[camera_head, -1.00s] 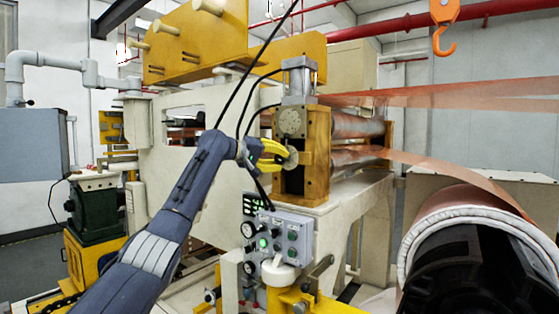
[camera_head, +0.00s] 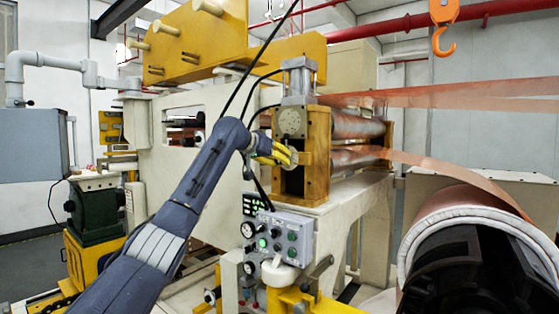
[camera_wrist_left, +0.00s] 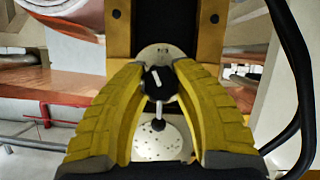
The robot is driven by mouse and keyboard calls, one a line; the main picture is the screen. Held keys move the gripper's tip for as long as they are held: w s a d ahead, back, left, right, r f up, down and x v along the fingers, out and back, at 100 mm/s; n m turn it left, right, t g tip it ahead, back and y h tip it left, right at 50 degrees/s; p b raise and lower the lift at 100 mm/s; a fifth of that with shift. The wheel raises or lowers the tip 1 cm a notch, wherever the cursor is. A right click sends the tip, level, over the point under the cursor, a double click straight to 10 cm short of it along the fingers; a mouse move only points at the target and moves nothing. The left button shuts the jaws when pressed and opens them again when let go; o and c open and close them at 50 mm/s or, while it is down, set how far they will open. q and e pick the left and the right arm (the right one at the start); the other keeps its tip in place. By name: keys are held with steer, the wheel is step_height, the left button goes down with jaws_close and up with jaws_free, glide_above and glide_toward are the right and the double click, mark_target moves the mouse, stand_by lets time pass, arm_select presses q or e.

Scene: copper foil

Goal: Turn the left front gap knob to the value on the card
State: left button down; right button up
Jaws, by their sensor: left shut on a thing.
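The black gap knob (camera_wrist_left: 160,84) has a pale pointer line, tilted in the left wrist view. It sits on a pale round dial plate (camera_wrist_left: 164,55) on the yellow roller stand (camera_head: 316,180). My left gripper (camera_head: 288,155) is at the front of this stand; its two yellow fingers show on both sides of the knob in the left wrist view (camera_wrist_left: 158,78), shut on it. In the head view the fingers hide the knob and most of its dial. The dial marks are too small to read. I cannot make out the card. My right gripper is out of view.
A grey control box (camera_head: 284,237) with gauges and lit buttons is below the stand. A cylinder (camera_head: 299,78) tops the stand, with black cables close to my left wrist. Copper foil (camera_head: 440,166) runs right to a large roll (camera_head: 470,208). An orange hook (camera_head: 442,35) hangs above.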

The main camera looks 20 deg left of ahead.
arm_select(q)
steer(key=m+y, duration=0.1)
steer(key=f+m+y, duration=0.1)
steer(key=shift+w+d+m, duration=0.1)
steer(key=shift+d+m, duration=0.05)
steer(key=shift+m, duration=0.15)
steer(key=m+t+y, duration=0.1)
steer(key=m, duration=0.2)
steer(key=shift+y, duration=0.3)
steer(key=m+t+y, duration=0.1)
steer(key=m+t, duration=0.1)
steer(key=m, duration=0.1)
steer(key=shift+y, duration=0.4)
steer(key=shift+a+r+m+t, duration=0.2)
steer(key=shift+m+t, duration=0.1)
steer(key=shift+m, duration=0.6)
steer(key=shift+m+t+y, duration=0.3)
steer(key=shift+m+y, duration=0.1)
steer(key=shift+m, duration=0.1)
steer(key=shift+a+r, duration=0.1)
steer(key=c, duration=1.1)
jaws_free()
steer(key=shift+a, duration=0.1)
steer(key=shift+o, duration=0.8)
steer(key=shift+r, duration=0.1)
steer(key=shift+d, duration=0.2)
